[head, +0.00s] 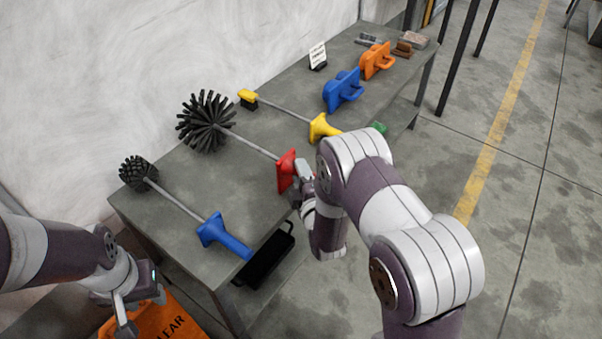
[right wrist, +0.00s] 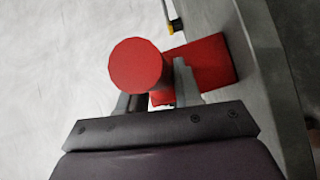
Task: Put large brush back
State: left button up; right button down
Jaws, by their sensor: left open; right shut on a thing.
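The large brush has a round black bristle head (head: 205,121), a grey rod and a red handle (head: 286,170). It lies across the grey table, head toward the wall and handle toward the front edge. Whether it touches the tabletop is hard to tell. My right gripper (head: 304,181) is shut on the red handle. In the right wrist view, the handle's round red end (right wrist: 137,65) shows between the fingers (right wrist: 153,97), with the red guard (right wrist: 212,72) behind. My left gripper (head: 141,304) is open and empty at lower left, off the table.
A smaller blue-handled brush (head: 210,229) lies left; a yellow-handled tool (head: 318,128) lies right. Blue (head: 343,90) and orange (head: 377,60) tools and a small sign (head: 318,55) stand farther along. An orange bin (head: 165,322) is below my left gripper. A black tray (head: 265,257) is at the table's front.

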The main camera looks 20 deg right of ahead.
jog(key=c, duration=0.7)
grip_release()
jog(key=shift+s, duration=0.1)
jog(key=s+p, duration=0.1)
jog(key=s, duration=0.3)
jog(key=s+p, duration=0.1)
jog(key=s, duration=0.3)
jog(key=s+p, duration=0.1)
jog(key=s, duration=0.3)
jog(key=shift+s+r, duration=0.35)
